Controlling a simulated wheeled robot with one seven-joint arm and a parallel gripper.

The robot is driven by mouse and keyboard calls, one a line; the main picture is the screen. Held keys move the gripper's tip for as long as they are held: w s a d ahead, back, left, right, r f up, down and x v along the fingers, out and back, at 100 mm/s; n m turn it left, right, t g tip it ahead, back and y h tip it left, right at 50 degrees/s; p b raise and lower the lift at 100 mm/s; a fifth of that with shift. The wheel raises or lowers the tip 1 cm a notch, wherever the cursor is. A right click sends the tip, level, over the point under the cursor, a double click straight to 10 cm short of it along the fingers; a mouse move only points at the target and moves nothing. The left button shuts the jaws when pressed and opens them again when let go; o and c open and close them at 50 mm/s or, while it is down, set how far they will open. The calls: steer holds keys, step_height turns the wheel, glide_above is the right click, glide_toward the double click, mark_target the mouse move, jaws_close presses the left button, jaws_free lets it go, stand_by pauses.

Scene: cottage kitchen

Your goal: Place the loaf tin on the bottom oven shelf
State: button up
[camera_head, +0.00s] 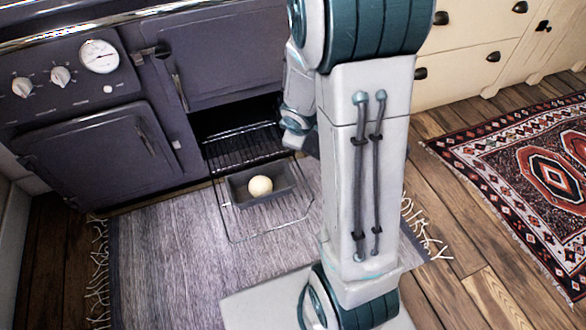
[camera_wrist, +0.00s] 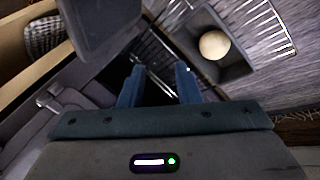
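The dark grey loaf tin (camera_head: 240,189) sits upright on a wire oven shelf (camera_head: 232,232) that is pulled out of the dark oven opening (camera_head: 215,122). A round pale ball (camera_head: 260,186), like dough, lies in the tin. In the wrist view the tin (camera_wrist: 238,68) and ball (camera_wrist: 214,45) show at the upper right. My gripper (camera_wrist: 159,72) is open, with its two fingers apart and nothing visible between them. It is beside the tin, not touching it as far as I can see. In the head view my arm mostly hides it.
A grey rug (camera_head: 160,260) lies under the shelf. Cream drawers (camera_head: 465,65) stand at right. The wooden floor is clear between the grey rug and the red patterned rug (camera_head: 500,150).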

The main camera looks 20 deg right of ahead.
steer(key=s+a+r+m+g, duration=0.1)
steer(key=s+a+r+m, duration=0.2)
steer(key=s, duration=0.3)
steer(key=s+a+r+m+g+y, duration=0.1)
steer(key=s+a+r+m, duration=0.1)
steer(key=s+r, duration=0.3)
steer(key=s+a+r+m+g, duration=0.2)
steer(key=s+a+r+m, duration=0.1)
steer(key=s, duration=0.4)
steer(key=shift+s+a+r+m+y, duration=0.35)
steer(key=shift+r+m+y, duration=0.05)
steer(key=shift+m, duration=0.2)
steer(key=shift+d, duration=0.2)
